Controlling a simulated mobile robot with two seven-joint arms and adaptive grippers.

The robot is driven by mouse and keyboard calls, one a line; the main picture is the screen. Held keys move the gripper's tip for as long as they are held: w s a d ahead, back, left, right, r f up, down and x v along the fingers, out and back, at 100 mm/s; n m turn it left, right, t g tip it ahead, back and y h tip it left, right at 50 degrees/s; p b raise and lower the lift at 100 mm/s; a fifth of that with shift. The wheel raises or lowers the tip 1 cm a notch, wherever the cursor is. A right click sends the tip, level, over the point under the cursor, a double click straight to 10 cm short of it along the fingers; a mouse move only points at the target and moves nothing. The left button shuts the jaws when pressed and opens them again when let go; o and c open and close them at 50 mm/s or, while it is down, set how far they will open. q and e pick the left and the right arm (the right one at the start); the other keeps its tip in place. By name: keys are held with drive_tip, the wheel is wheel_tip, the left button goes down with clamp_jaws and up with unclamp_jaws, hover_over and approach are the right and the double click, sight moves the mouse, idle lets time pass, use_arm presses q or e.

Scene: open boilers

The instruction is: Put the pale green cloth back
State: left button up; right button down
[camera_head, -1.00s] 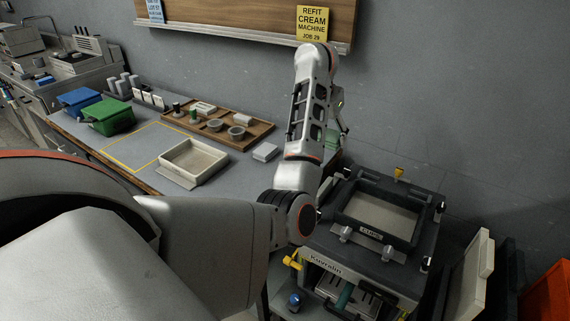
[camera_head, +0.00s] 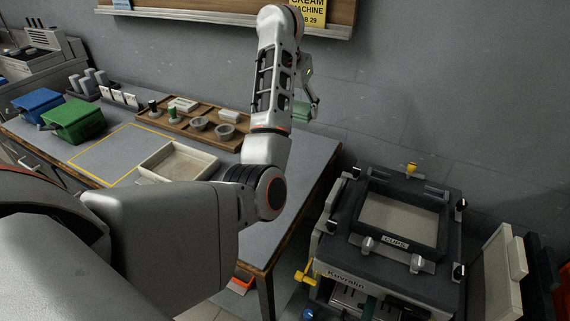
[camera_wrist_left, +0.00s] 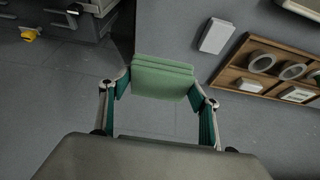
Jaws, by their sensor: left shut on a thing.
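My left gripper (camera_wrist_left: 160,92) is shut on the folded pale green cloth (camera_wrist_left: 162,77), which lies between its two fingers in the left wrist view. In the head view the cloth (camera_head: 301,111) shows as a small green patch just right of my left forearm, held near the far right end of the workbench (camera_head: 318,152). The forearm hides most of the left gripper there. My right gripper is not in view.
The bench holds a wooden tray (camera_head: 181,131) of cups, a cream open tray (camera_head: 186,162), a green bin (camera_head: 75,122) and a blue bin (camera_head: 38,103). A dark boxy machine (camera_head: 335,256) stands right of the bench, with a floor gap between. A grey wall is behind.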

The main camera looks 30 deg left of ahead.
use_arm(q)
drive_tip(key=shift+w+a, duration=0.1)
drive_tip(key=shift+a, duration=0.25)
wheel_tip(320, 180, down, 7)
drive_tip(key=b, duration=0.3)
hover_over(295, 166)
drive_tip(key=s, duration=0.1)
wheel_tip(295, 166, down, 8)
drive_tip(key=shift+s+d+f, duration=0.1)
drive_tip(key=shift+s, duration=0.05)
drive_tip(key=shift+f, duration=0.5)
wheel_tip(295, 166, down, 4)
drive_tip(key=shift+r+b, duration=0.25)
drive_tip(key=shift+b, duration=0.25)
drive_tip(key=shift+f, duration=0.15)
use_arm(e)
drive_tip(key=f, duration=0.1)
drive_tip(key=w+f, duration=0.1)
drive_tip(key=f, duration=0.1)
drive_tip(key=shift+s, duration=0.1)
